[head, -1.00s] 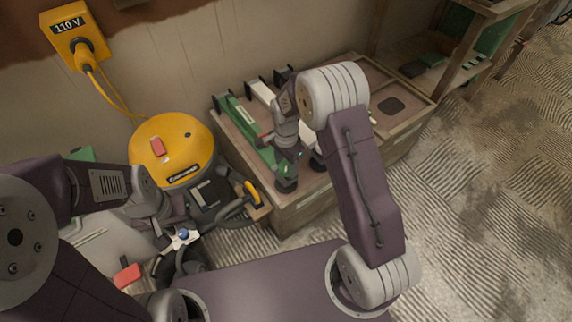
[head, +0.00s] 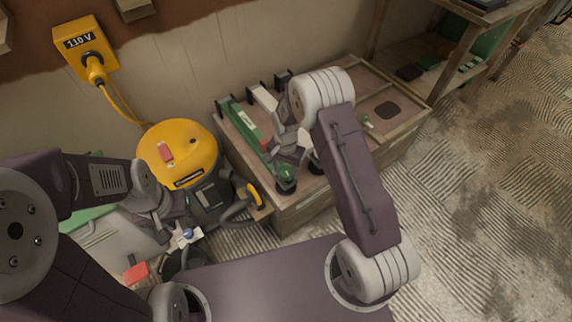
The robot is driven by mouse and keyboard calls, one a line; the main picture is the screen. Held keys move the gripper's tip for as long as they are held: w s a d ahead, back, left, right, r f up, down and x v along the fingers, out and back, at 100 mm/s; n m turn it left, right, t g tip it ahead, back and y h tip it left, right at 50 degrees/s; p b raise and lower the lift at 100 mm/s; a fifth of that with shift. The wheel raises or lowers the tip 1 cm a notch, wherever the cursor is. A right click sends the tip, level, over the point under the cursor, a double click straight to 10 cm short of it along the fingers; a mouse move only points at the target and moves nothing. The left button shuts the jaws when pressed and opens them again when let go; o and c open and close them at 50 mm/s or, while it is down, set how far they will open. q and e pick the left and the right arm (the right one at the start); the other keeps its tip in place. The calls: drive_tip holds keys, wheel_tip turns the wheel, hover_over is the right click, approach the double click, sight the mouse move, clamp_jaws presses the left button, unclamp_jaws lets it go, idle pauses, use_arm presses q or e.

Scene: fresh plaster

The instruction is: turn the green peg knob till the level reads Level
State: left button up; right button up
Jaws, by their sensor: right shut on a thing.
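The green peg knob (head: 286,174) is a small dark green piece above a round dark foot at the front corner of the wooden bench. My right gripper (head: 288,160) reaches down over it and is shut on it; the wrist and fingers hide part of it. A long green rail (head: 243,128) runs back from there along the bench top. The level's reading cannot be made out. My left gripper (head: 186,238) hangs low at the left, away from the bench, and its jaws are not clear.
A yellow vacuum (head: 178,150) stands left of the wooden bench (head: 300,205), with its hose beside it. A yellow 110 V box (head: 86,48) with a plugged cable is on the wall. A shelf (head: 440,60) stands at the back right. The ridged floor at right is clear.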

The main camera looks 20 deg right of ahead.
drive_tip(key=shift+n+p, duration=0.6)
drive_tip(key=shift+n, duration=0.3)
drive_tip(key=o, duration=1.4)
drive_tip(key=shift+c, duration=0.2)
wheel_tip(320, 180, up, 9)
drive_tip(key=p, duration=0.3)
drive_tip(key=shift+p, duration=0.35)
